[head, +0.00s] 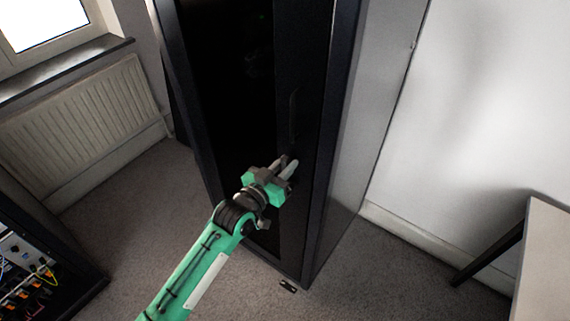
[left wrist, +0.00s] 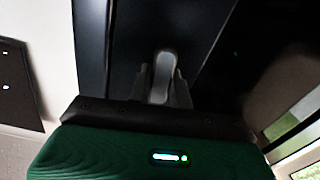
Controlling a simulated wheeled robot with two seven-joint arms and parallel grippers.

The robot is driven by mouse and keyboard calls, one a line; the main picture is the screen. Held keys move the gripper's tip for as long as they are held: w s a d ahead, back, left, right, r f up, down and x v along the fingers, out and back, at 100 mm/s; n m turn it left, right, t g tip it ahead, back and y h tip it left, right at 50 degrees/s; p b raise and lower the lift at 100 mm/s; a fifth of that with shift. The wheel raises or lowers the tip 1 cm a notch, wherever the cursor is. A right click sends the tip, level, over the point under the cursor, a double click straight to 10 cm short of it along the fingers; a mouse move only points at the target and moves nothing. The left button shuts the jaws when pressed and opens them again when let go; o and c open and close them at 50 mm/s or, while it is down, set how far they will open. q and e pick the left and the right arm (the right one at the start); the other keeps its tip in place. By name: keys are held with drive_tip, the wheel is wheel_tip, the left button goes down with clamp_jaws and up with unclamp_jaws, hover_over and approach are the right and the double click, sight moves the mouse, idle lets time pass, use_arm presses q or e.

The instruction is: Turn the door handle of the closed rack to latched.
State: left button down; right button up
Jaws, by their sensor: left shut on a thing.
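The rack (head: 318,190) is a tall black cabinet in the middle of the head view. Its dark door (head: 228,90) looks closed. My left gripper (head: 287,164) is at the right part of the door front, its fingers pointing at the door. In the left wrist view its two fingers (left wrist: 163,88) are shut on either side of a light grey, rounded bar, the door handle (left wrist: 163,72). In the head view the fingers largely hide the handle, and its exact angle is hard to tell. My right gripper is not in view.
A radiator (head: 82,112) stands under the window at the left. An equipment unit with cables (head: 28,270) is at the lower left. A table (head: 545,255) stands at the right. Carpet on both sides is clear.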

use_arm(q)
drive_tip(key=n+p, duration=0.1)
drive_tip(key=n, duration=0.2)
drive_tip(key=shift+a+r, duration=0.1)
drive_tip(key=n+p, duration=0.1)
drive_tip(key=n, duration=0.4)
drive_tip(key=shift+w+a, duration=0.1)
drive_tip(key=shift+w, duration=0.05)
drive_tip(key=n, duration=0.3)
drive_tip(key=n+p, duration=0.1)
drive_tip(key=shift+a+f, duration=0.1)
drive_tip(key=shift+f, duration=0.2)
drive_tip(key=shift+f+n, duration=0.15)
drive_tip(key=shift+n, duration=2.05)
drive_tip(key=c, duration=1.3)
unclamp_jaws()
